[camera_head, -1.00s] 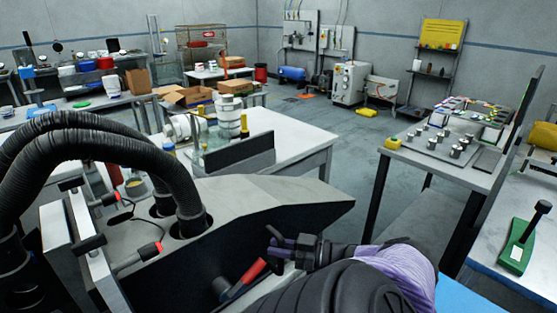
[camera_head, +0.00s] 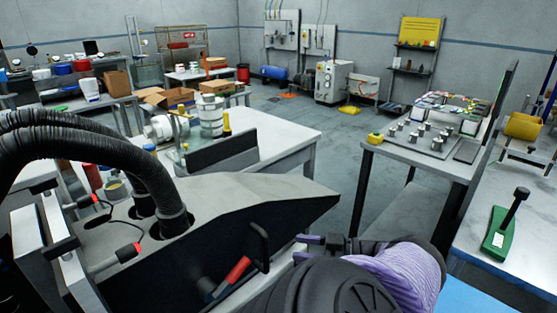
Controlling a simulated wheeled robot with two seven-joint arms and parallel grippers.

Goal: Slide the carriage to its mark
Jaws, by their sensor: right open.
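My right gripper (camera_head: 303,248) is at the lower centre, at the end of my purple-sleeved arm. Its short fingers are apart and point left, with nothing seen between them. A dark upright handle (camera_head: 264,247) stands just left of it, on the near side of the grey machine (camera_head: 215,197). A gap shows between the fingers and this handle. A lever with a red grip (camera_head: 237,270) slants beside the handle. I cannot tell which part is the carriage, and I make out no mark. My left gripper is not in view.
Black ribbed hoses (camera_head: 92,150) run into the machine at left. Red-tipped fittings (camera_head: 128,252) stand near them. A white table (camera_head: 285,135) is behind. A bench at right holds a green-based lever tool (camera_head: 499,233). Open floor (camera_head: 340,165) lies between the tables.

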